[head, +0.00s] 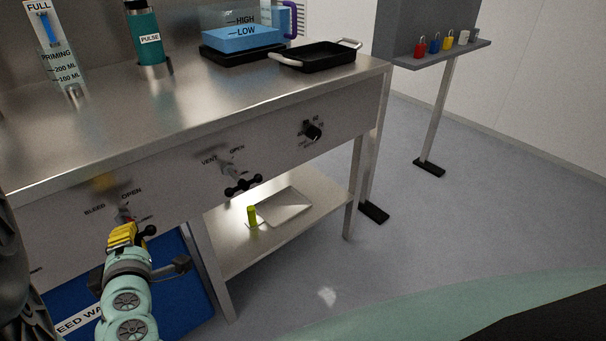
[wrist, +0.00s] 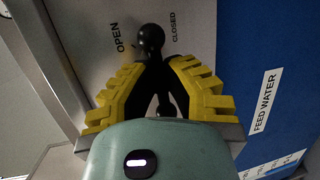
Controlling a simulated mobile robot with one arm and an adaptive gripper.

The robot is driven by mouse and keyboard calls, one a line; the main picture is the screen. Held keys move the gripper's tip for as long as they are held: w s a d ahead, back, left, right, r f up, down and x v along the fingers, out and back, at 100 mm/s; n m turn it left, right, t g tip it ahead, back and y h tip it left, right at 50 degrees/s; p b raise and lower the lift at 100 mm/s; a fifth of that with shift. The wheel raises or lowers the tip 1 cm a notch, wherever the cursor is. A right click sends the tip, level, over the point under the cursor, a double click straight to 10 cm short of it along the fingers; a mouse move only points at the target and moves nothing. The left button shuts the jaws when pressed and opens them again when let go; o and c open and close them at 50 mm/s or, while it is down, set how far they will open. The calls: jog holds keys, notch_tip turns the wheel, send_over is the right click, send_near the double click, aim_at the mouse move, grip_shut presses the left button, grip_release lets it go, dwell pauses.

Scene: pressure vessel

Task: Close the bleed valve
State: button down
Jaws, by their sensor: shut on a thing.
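The bleed valve is on the left of the bench's front panel, under the BLEED and OPEN labels. Its black handle shows in the head view (head: 149,231) beside my yellow gripper fingers (head: 123,236). In the wrist view the black handle (wrist: 150,42) stands between and beyond the yellow fingers of my gripper (wrist: 158,78), which are shut on it. Its round knob sticks out past the fingertips, between the OPEN and CLOSED labels. My gripper hides most of the valve's body, so I cannot tell its exact setting.
The vent valve (head: 243,185) and a black dial (head: 312,132) are to the right on the same panel. The blue feed water container (head: 180,290) stands below my gripper. A lower shelf (head: 230,250) carries a yellow-green item (head: 252,215). Floor to the right is clear.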

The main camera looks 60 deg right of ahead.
jog(key=c, duration=1)
grip_release()
